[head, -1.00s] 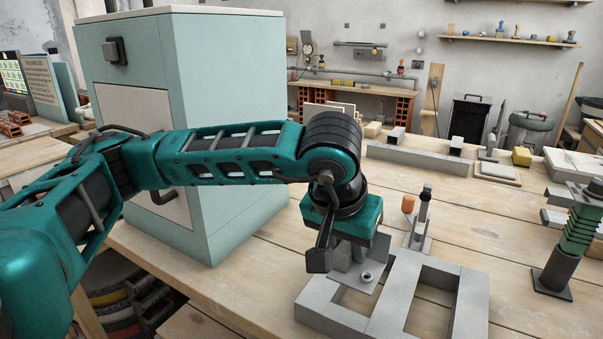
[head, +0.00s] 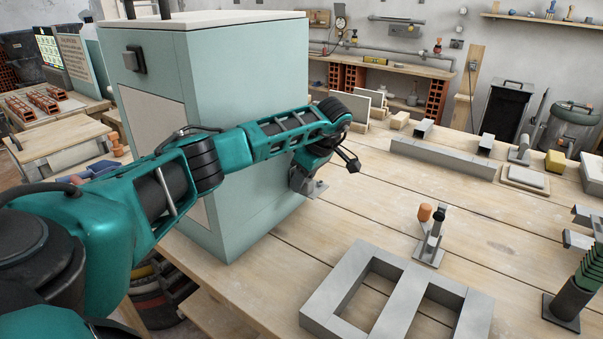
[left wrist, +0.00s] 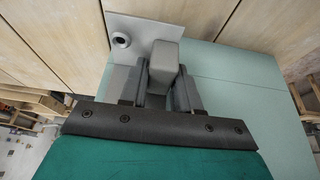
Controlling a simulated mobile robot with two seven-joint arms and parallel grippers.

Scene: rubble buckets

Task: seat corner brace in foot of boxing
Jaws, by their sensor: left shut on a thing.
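The corner brace (head: 318,188) is a grey angled piece with a flat plate and a round hole. My left gripper (head: 303,182) is shut on it and holds it beside the pale green cabinet's right side, left of and beyond the grey frame. In the left wrist view the brace's plate (left wrist: 146,32) and upright block (left wrist: 165,58) show between and past the fingers of the left gripper (left wrist: 160,88). A grey rectangular frame with two openings (head: 405,308), which looks like the boxing, lies flat on the table. My right gripper is out of view.
The pale green cabinet (head: 240,130) stands close by my left arm. A dark green ribbed post (head: 572,290) stands at right. Bare planks lie between cabinet and frame.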

